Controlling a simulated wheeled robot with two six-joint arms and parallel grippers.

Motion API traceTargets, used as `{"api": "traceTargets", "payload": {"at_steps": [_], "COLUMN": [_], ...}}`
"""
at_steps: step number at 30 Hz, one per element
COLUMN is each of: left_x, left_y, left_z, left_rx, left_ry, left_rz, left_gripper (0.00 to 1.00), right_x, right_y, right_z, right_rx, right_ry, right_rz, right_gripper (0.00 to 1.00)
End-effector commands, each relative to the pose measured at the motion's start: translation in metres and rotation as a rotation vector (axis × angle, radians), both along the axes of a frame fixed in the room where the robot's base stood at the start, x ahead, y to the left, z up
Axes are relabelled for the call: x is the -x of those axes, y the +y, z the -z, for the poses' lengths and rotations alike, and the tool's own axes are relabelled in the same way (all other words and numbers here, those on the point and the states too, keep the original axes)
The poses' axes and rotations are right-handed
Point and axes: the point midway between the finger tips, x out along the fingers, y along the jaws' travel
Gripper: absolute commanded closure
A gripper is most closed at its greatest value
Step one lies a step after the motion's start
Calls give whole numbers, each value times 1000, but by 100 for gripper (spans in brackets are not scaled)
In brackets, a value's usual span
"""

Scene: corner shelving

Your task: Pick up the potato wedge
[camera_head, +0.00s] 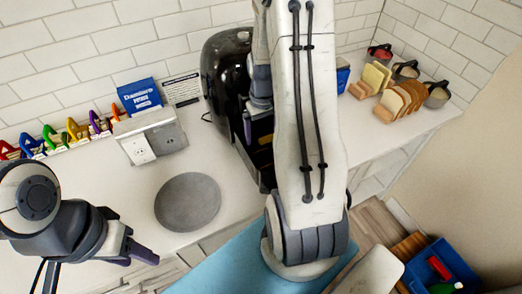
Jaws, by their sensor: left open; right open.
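I cannot make out a potato wedge for certain. A small yellowish patch (266,139) shows in the dark opening at the front of the glossy black appliance (222,62), too small to identify. My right arm stands in front of this appliance and hides much of it. My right gripper (249,122) is partly hidden behind that arm and points down at the appliance's front; it is open. My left gripper (138,250) is open and empty at the lower left, in front of the round grey disc (188,202) and apart from it.
Colourful letter-like figures (77,131), a blue box (140,96) and a socket block (150,136) stand along the left wall. Bread slices in wooden holders (401,100) and several pots (406,70) stand at the right. A blue crate (455,262) is lower right. The white counter around the disc is clear.

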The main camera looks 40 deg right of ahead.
Motion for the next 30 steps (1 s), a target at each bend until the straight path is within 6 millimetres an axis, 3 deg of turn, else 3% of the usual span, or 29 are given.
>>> {"api": "traceTargets", "payload": {"at_steps": [19,28,29,30], "left_x": [0,0,0,0], "left_y": [0,0,0,0], "left_z": [-25,-25,-25,-25], "left_rx": [0,0,0,0], "left_ry": [0,0,0,0], "left_rz": [2,3,3,3], "left_gripper": [50,50,50,50], "right_x": [-2,-3,-3,-3], "right_y": [6,6,6,6], "right_z": [67,73,73,73], "right_rx": [-1,1,1,1], "right_ry": [3,-2,-2,-2], "right_rz": [1,1,1,0], "right_gripper": [0,0,4,19]}}
